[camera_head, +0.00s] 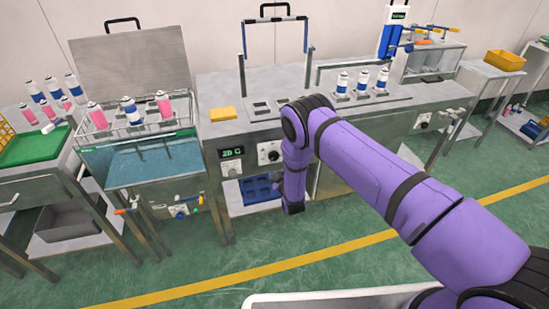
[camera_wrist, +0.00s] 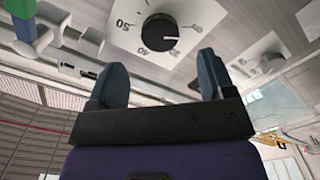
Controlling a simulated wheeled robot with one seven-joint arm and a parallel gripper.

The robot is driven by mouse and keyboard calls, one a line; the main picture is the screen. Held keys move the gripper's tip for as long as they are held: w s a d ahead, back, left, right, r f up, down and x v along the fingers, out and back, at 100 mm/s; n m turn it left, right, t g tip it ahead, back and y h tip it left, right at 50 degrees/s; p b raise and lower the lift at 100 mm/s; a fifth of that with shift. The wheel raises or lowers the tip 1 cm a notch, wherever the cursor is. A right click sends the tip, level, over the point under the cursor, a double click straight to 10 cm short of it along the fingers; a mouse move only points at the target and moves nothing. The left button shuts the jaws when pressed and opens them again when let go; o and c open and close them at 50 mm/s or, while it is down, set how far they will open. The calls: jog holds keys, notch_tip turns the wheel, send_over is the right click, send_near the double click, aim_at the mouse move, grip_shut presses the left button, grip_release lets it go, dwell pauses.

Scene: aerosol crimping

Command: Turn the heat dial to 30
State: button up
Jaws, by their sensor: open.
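The heat dial (camera_wrist: 158,33) is a round black knob on a white plate in the wrist view. The plate's marks read 50 and 40, and another number lower right is partly hidden by the knob. A small white pointer mark sits at the knob's right edge. My gripper (camera_wrist: 161,82) is open and empty, its two dark fingers apart below the knob and not touching it. In the head view, a dark knob on a light plate (camera_head: 270,153) on the bench front looks like this dial. The gripper's fingers are not clear there.
A green-lit display (camera_head: 231,152) reading about 20 sits left of the knob. A blue tray (camera_head: 260,190) lies on the shelf below. A water bath (camera_head: 140,160) with cans above it stands to the left. A yellow block (camera_head: 223,113) lies on the bench top.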

aim_at(275, 157)
jog(key=x, duration=0.7)
jog(key=shift+w+a, duration=0.1)
jog(key=shift+w, duration=0.25)
jog(key=c, duration=0.9)
